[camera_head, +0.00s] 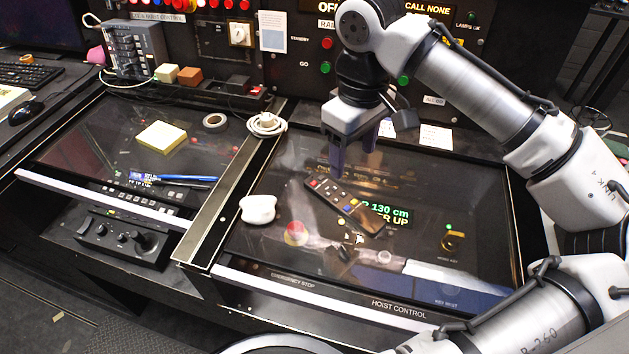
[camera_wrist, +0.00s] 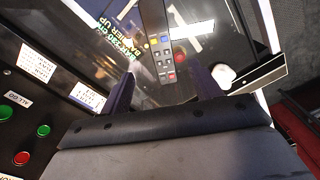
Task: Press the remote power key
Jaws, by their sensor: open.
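A black remote (camera_head: 343,206) with coloured keys lies on the dark glass panel, slanting from upper left to lower right. A red key, likely the power key (camera_head: 313,184), shows at its far left end. My gripper (camera_head: 352,160) points down above the panel, just beyond the remote's red-key end. Its two dark fingers are apart and nothing is between them. The fingers appear clear of the remote, but the exact height is hard to tell.
A small white object (camera_head: 258,209) lies left of the remote. A coiled white cable (camera_head: 267,125) sits farther back by the metal divider (camera_head: 228,190). Red and green console buttons (camera_head: 326,68) stand behind my gripper. An emergency stop (camera_head: 296,233) and key switch (camera_head: 452,241) are nearer the front.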

